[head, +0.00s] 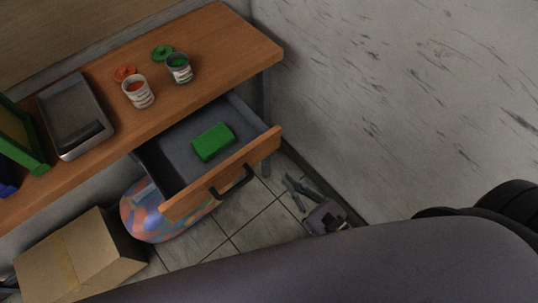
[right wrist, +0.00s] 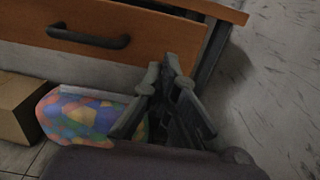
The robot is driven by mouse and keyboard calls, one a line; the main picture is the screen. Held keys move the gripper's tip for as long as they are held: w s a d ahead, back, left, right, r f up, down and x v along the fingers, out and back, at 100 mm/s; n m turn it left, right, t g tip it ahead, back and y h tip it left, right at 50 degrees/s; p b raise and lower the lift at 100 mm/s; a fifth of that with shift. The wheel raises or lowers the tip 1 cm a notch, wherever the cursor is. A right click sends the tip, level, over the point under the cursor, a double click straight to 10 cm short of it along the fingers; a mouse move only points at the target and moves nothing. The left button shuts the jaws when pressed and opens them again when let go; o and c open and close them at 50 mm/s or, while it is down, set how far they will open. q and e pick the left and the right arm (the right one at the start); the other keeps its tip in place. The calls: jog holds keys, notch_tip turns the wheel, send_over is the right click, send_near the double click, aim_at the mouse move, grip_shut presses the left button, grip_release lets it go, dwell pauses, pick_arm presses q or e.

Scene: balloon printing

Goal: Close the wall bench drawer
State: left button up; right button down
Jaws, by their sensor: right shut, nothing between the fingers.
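The wall bench drawer (head: 165,178) is pulled open below the wooden bench top, with a green block (head: 213,142) inside it. Its wooden front carries a dark handle (head: 232,181). In the right wrist view the drawer front (right wrist: 150,33) and handle (right wrist: 88,38) show at the top left. My right gripper (head: 292,183) is shut and empty, to the right of the drawer front and apart from the handle. Its fingers (right wrist: 164,72) show below the right part of the front in the right wrist view; whether they touch it I cannot tell. My left gripper is out of view.
The bench top (head: 215,40) holds a grey tray (head: 76,117), two paint cans (head: 138,92) (head: 180,68) with lids beside them, and a green frame. A colourful rounded object (head: 150,220) and a cardboard box (head: 78,258) are on the floor. A wall (head: 400,90) bounds the right.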

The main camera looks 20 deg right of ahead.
aim_at(262, 152)
jog(key=p+x, duration=0.2)
jog(key=x, duration=0.6)
jog(key=shift+w+a, duration=0.15)
jog(key=shift+w, duration=0.1)
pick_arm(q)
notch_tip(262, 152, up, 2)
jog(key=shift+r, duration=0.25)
